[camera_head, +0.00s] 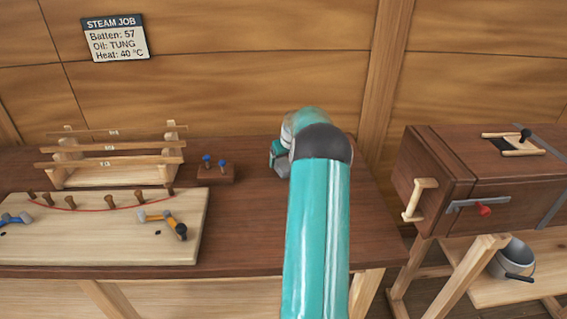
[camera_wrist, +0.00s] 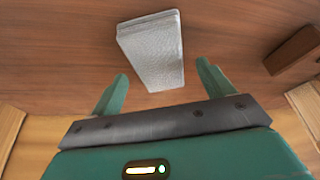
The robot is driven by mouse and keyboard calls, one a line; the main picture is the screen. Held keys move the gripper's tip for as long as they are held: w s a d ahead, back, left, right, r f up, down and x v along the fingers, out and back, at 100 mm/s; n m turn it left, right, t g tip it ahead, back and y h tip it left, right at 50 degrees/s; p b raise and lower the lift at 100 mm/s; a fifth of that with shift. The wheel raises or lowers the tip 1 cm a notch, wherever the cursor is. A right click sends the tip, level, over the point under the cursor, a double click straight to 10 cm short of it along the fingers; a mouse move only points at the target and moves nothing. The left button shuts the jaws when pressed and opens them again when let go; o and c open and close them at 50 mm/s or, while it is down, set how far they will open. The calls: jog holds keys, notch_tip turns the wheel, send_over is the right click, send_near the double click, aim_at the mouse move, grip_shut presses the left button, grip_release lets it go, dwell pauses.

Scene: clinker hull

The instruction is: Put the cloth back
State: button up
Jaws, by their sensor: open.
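The cloth (camera_wrist: 150,50) is a pale grey-white, textured folded pad on the brown wooden bench top, seen in the wrist view. My gripper (camera_wrist: 161,70) is open, with one green finger on either side of the cloth's near end in the picture. I cannot tell whether the fingers are level with the cloth or above it, and nothing shows as gripped. In the head view my arm hides the cloth and most of my gripper.
On the bench (camera_head: 245,235) stand a slatted wooden rack (camera_head: 110,165), a block with blue-topped pegs (camera_head: 216,172) and a pale board (camera_head: 95,235) with pegs and clamps. Right of the bench is a dark wooden chest (camera_head: 490,185) with a metal pot (camera_head: 512,258) below.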

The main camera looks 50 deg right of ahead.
jog(key=v, duration=1)
jog(key=w+a+r+n, duration=0.1)
jog(key=a+r, duration=0.3)
jog(key=a, duration=0.7)
jog(key=a+r+n, duration=0.1)
jog(key=a+r, duration=0.4)
jog(key=a, duration=0.6)
jog(key=w+a+r+n, duration=0.1)
jog(key=a+r, duration=0.3)
jog(key=a, duration=0.6)
jog(key=s+a+r+n, duration=0.1)
jog(key=s+a, duration=0.4)
jog(key=a, duration=0.3)
jog(key=s+a, duration=0.4)
jog(key=a, duration=0.4)
jog(key=s+a+f+n+t+y, duration=0.1)
jog(key=s+a+f+y, duration=0.1)
jog(key=s+a, duration=0.5)
jog(key=s+f, duration=0.1)
jog(key=s, duration=0.2)
jog(key=shift+s+a+f, duration=0.4)
